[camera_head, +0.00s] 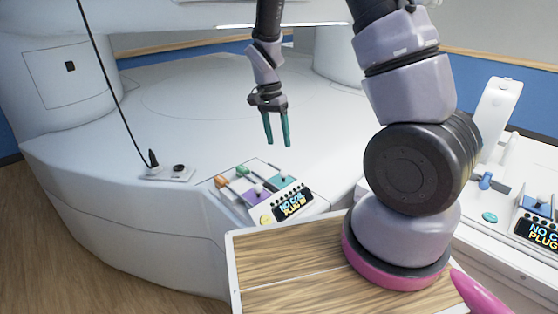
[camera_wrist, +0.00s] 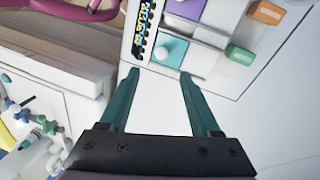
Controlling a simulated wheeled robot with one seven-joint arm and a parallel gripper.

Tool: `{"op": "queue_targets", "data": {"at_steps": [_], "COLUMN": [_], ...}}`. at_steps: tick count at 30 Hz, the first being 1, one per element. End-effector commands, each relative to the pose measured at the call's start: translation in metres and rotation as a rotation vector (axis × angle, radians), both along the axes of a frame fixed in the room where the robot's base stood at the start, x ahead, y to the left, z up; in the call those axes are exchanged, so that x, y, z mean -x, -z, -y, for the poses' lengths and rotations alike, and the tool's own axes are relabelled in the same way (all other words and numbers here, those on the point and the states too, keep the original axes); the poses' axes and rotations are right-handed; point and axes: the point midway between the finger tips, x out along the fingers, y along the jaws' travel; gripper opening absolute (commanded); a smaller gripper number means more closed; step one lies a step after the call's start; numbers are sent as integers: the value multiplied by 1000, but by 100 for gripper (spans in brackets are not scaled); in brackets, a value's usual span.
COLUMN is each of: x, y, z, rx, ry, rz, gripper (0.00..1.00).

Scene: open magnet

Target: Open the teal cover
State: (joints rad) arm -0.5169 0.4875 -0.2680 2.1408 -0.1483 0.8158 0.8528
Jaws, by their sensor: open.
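The teal cover (camera_head: 286,177) is a small flat square with a pale round knob, on the right part of the white control panel (camera_head: 238,208). It looks closed. In the wrist view the teal cover (camera_wrist: 162,59) lies just beyond my fingertips, its knob in front of the gap between them. My gripper (camera_head: 278,143) has teal fingers that point down above the panel. In the wrist view my gripper (camera_wrist: 160,74) is open with nothing between the fingers.
Beside the teal cover are a purple cover (camera_head: 253,196), an orange handle (camera_head: 222,182), a green handle (camera_head: 243,170) and a lit display (camera_head: 292,205). A socket block with a cable (camera_head: 178,170) sits to the left. A second panel (camera_head: 540,212) stands at right.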

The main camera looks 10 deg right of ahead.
Motion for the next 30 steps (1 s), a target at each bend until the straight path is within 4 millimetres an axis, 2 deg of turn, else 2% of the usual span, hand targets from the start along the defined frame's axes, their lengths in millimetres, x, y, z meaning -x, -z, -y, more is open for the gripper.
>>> {"op": "queue_targets", "data": {"at_steps": [5, 19, 24, 30], "x": [2, 14, 16, 16], "y": [12, 91, 105, 107], "z": [1, 12, 13, 13], "rx": [3, 3, 1, 1], "ry": [1, 1, 0, 0], "rz": [-5, -4, -3, -1], "gripper": [64, 64, 64, 64]}}
